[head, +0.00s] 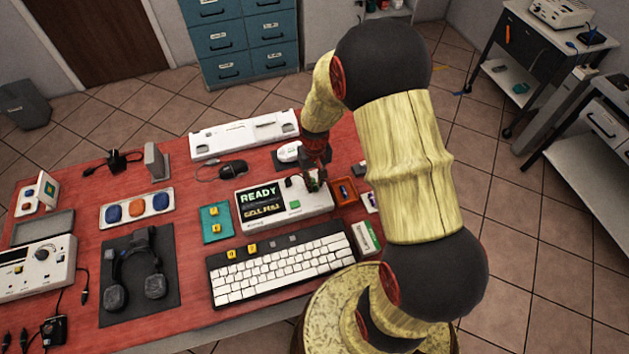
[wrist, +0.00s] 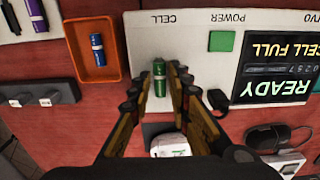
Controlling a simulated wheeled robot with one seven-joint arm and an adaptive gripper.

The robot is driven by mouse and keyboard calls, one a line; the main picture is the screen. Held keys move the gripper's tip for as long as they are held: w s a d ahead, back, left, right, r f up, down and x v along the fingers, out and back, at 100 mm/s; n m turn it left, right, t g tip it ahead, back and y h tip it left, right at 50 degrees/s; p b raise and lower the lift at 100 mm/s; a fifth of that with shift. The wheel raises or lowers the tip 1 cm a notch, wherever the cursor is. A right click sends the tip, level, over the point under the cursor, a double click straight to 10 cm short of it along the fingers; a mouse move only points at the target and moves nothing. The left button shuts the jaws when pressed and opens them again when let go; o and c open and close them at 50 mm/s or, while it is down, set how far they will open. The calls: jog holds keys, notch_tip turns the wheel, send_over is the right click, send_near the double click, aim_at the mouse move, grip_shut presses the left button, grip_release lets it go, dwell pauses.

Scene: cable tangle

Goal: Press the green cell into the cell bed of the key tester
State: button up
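The key tester (head: 285,208) is a white box on the red table; its screen reads READY and CELL FULL. It also shows at the top of the wrist view (wrist: 190,40). The green cell (wrist: 159,78) is at the tester below the CELL label, its length along the gap between my fingers. The cell bed around it is mostly hidden. My gripper (wrist: 158,75) is open, one finger on either side of the cell with a small gap at each side. In the head view my gripper (head: 316,180) is low over the tester's right end.
An orange tray (wrist: 79,73) with a blue cell (wrist: 97,48) lies beside the tester. The keyboard (head: 280,265) is in front, a teal pad (head: 207,225) with yellow keys at left. A black mouse (head: 233,169) and white mouse (head: 289,152) lie behind.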

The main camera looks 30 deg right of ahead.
jog(key=shift+r, duration=0.15)
jog(key=shift+r+p, duration=1.3)
jog(key=shift+r, duration=0.35)
jog(key=shift+o, duration=0.5)
jog(key=o, duration=0.4)
jog(key=shift+o, duration=0.3)
jog(key=shift+r, duration=0.1)
notch_tip(320, 180, up, 5)
jog(key=p, duration=0.3)
